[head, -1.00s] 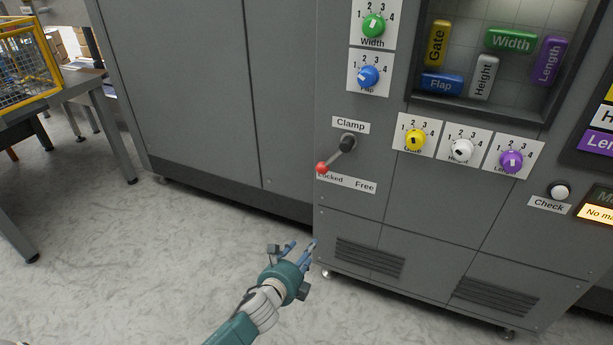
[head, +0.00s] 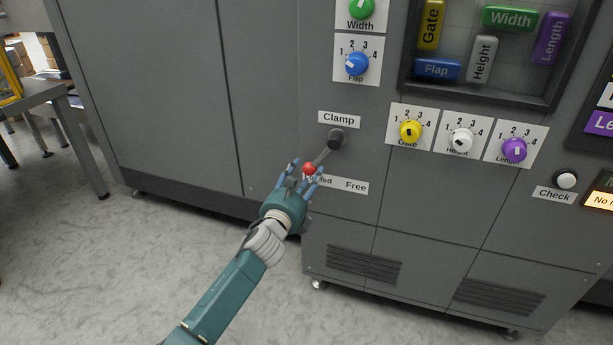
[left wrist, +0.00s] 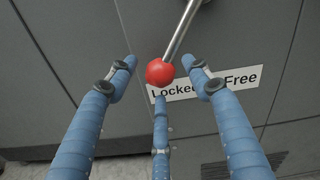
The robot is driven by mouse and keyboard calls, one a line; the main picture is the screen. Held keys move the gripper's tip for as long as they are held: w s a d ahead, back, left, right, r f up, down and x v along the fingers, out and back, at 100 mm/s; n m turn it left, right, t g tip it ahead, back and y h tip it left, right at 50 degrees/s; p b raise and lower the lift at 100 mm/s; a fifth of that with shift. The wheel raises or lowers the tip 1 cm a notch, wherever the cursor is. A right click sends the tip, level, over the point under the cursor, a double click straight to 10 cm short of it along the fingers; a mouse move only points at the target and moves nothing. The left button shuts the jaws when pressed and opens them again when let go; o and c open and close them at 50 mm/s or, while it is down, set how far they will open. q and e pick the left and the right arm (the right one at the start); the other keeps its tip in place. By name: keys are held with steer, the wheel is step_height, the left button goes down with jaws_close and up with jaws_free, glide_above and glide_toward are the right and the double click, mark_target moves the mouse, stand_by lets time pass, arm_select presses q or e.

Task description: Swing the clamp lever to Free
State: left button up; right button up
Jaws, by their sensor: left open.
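The clamp lever (head: 322,156) is a grey rod on a dark pivot below the "Clamp" label, ending in a red ball knob (head: 309,169). It slants down and left, with its knob by the "Locked" end of the Locked/Free label (head: 344,185). My left gripper (head: 305,172) is open, with its fingers around the knob in the head view. In the left wrist view the red knob (left wrist: 160,72) sits between the spread blue fingers, and none visibly closes on it. "Locked" is partly covered; "Free" (left wrist: 241,79) is readable. My right gripper is not in view.
Dials for Flap (head: 357,64), Gate (head: 411,131), Height (head: 461,141) and Length (head: 514,150) surround the lever on the grey cabinet. A recessed tray of coloured blocks is above right. A table (head: 62,110) stands far left; the floor between is clear.

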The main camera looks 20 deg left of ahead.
arm_select(q)
steer(key=shift+w, duration=0.65)
jaws_close()
